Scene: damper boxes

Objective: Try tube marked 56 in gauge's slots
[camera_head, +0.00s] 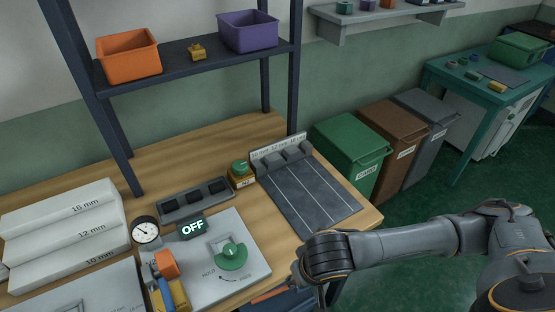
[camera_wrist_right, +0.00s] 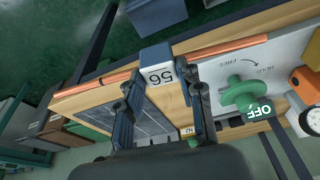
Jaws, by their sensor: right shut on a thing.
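The copper tube (camera_wrist_right: 222,48) carries a blue block with a white label reading 56 (camera_wrist_right: 160,74). My right gripper (camera_wrist_right: 161,92) is shut on it, the block between its fingers and the tube sticking out on both sides. In the head view my right gripper (camera_head: 299,272) is at the table's front edge, and only part of the tube (camera_head: 272,293) shows. A white stepped block (camera_head: 68,228) marked 16 mm, 12 mm and 10 mm lies at the left. A dark tray (camera_head: 313,197) has three lanes under a similar size label. I cannot tell which is the gauge. My left gripper is not in view.
A grey panel (camera_head: 255,277) with a green knob (camera_head: 232,256), an OFF display (camera_head: 193,229) and a dial (camera_head: 145,230) fills the front middle. A shelf post (camera_head: 104,135) rises behind. Bins (camera_head: 349,160) stand beyond the table's right edge.

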